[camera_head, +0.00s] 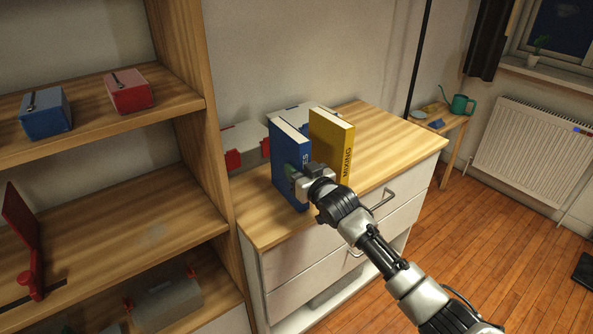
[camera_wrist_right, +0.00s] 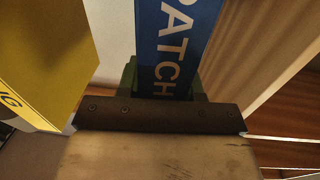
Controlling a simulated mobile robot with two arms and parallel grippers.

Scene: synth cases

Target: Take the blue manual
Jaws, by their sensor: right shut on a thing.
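The blue manual (camera_head: 284,143) stands upright at the front left of the wooden dresser top, with white lettering on its spine. In the right wrist view its spine (camera_wrist_right: 178,40) shows the letters "PATCH", and the rest is hidden by the gripper. My right gripper (camera_head: 299,177) is shut on the lower part of the blue manual, reaching it from the front. I cannot tell whether the manual's bottom touches the top. A yellow manual (camera_head: 331,140) marked "MIXING" stands upright to its right, also in the right wrist view (camera_wrist_right: 50,50). My left gripper is not in view.
A wooden shelf (camera_head: 150,203) at the left holds a blue case (camera_head: 46,113) and a red case (camera_head: 129,91). The right part of the dresser top (camera_head: 390,135) is clear.

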